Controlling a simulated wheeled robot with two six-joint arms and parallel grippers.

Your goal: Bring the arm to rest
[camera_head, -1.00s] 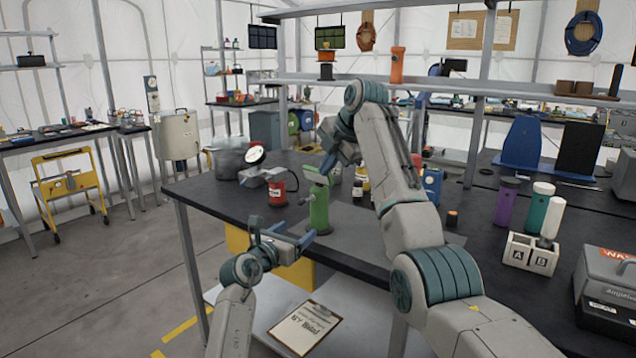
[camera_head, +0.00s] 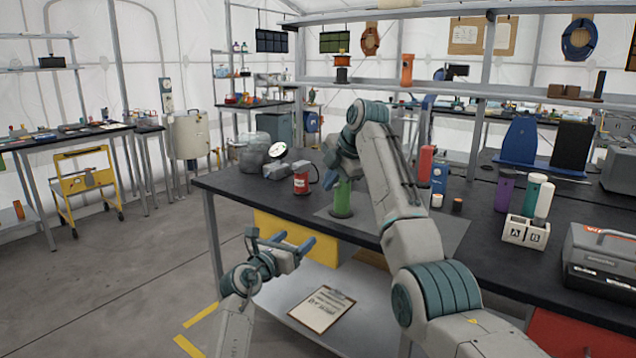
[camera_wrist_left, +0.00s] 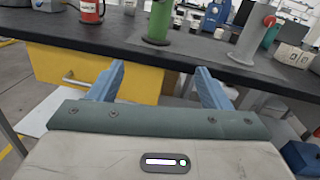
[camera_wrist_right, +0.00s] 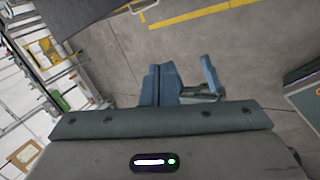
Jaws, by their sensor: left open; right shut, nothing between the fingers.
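My left gripper (camera_head: 290,248) is in front of the workbench's near edge, lower in the head view. In the left wrist view its blue fingers (camera_wrist_left: 158,85) are wide apart with nothing between them. My right gripper (camera_head: 334,168) is higher, partly covered by its own wrist, and overlaps the top of a green cylinder (camera_head: 342,198) in the head view. I cannot tell there whether they touch. In the right wrist view its fingers (camera_wrist_right: 160,85) are together and empty, over grey floor. The green cylinder stands upright on the bench, also in the left wrist view (camera_wrist_left: 158,22).
A red can (camera_head: 301,183) and a gauge (camera_head: 277,150) stand left of the green cylinder. Purple (camera_head: 506,191) and teal (camera_head: 532,195) cylinders stand right. A yellow drawer unit (camera_head: 290,232) is under the bench, with a clipboard (camera_head: 321,308) on the lower shelf. Floor is open at left.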

